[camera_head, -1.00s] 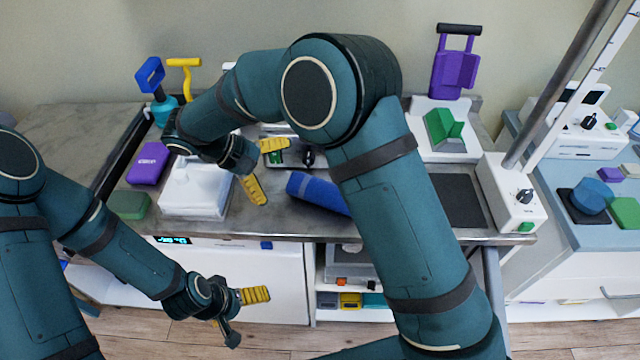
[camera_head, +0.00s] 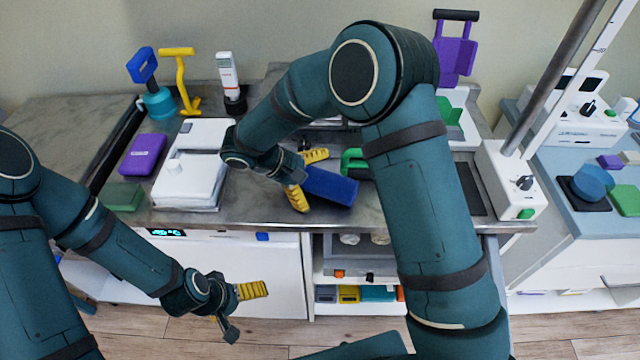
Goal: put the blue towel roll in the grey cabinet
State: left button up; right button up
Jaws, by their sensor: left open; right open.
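The blue towel roll (camera_head: 334,187) lies on the grey worktop, tilted in the picture, partly behind my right arm. My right gripper (camera_head: 307,177) is open at the roll's left end, with one yellow finger at its far side and one at its near side; I cannot tell whether they touch it. My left gripper (camera_head: 240,306) is open and empty, low in front of the counter. A pale grey-white cabinet front (camera_head: 262,280) with a lit display is below the worktop and looks shut. I cannot tell for sure that it is the grey cabinet.
A white box (camera_head: 190,180), purple box (camera_head: 143,155) and green block (camera_head: 121,197) stand left on the worktop (camera_head: 250,215). An open shelf (camera_head: 350,281) with small coloured boxes is beside the cabinet front.

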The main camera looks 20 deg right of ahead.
aim_at(316, 175)
jog(key=c, duration=1.2)
jog(key=shift+o, duration=0.2)
notch_tip(316, 175, up, 17)
jog(key=p, duration=0.3)
jog(key=shift+f, duration=0.15)
jog(key=shift+d+r, duration=0.15)
jog(key=shift+r, duration=0.4)
